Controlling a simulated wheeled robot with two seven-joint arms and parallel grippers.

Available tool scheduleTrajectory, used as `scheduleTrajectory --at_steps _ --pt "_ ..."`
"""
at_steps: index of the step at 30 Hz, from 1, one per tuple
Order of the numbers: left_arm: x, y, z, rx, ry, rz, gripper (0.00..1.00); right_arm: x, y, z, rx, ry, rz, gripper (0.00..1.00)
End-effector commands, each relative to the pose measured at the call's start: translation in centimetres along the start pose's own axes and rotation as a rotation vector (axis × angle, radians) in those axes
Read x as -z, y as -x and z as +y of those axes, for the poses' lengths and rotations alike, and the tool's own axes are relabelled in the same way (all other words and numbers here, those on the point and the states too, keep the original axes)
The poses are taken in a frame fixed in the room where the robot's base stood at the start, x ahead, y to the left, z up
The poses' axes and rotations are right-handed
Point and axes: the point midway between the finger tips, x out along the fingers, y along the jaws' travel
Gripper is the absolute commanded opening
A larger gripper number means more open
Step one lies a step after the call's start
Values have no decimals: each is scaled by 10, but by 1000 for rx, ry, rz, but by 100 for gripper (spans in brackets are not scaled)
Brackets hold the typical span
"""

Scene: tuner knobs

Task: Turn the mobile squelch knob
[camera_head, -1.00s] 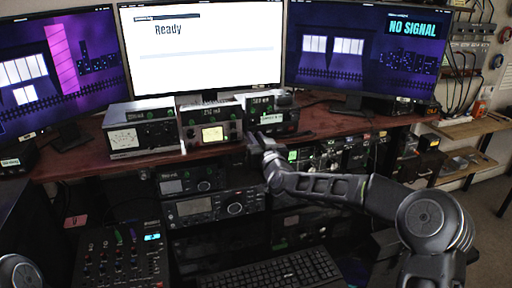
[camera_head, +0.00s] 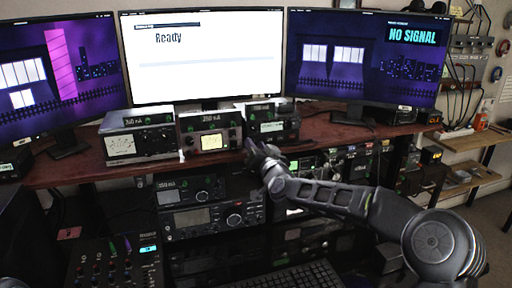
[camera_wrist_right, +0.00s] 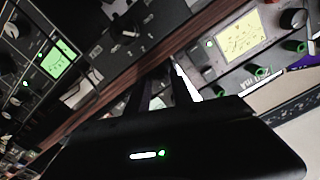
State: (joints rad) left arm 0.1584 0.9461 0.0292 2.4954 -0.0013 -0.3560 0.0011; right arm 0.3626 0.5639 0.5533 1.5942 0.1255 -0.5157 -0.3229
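My right gripper (camera_head: 256,150) is at the front edge of the wooden desk, below the small boxed instruments. In the right wrist view its dark fingers (camera_wrist_right: 163,88) point toward the desk edge, with nothing clearly held; the gap between them is hard to make out. Several radios with knobs sit under the desk to the right of the gripper (camera_head: 330,162). In the wrist view, a radio with a green display (camera_wrist_right: 58,60) and dark knobs (camera_wrist_right: 126,24) is at upper left, apart from the fingers. I cannot tell which knob is the mobile squelch. My left gripper is out of view.
On the desk (camera_head: 80,172) stand a left meter box (camera_head: 138,143), a middle meter box (camera_head: 210,138) and a right box (camera_head: 272,125), close to the gripper. Below are radios (camera_head: 205,218), a mixer (camera_head: 115,265) and a keyboard (camera_head: 295,278). Three monitors stand behind.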

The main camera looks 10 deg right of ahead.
Motion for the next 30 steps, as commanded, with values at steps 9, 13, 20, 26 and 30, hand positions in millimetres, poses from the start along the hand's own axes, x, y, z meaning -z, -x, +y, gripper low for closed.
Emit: scheduleTrajectory --at_steps 9,13,20,26,30 --pt "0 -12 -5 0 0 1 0 -1 29 2 -1 3 2 27" --pt "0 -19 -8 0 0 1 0 -1 50 1 0 4 2 27" --pt "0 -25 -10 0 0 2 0 -1 75 1 -1 1 1 27" --pt "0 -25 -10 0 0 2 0 0 78 0 -1 0 0 27" --pt "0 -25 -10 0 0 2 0 0 78 0 0 0 0 27"
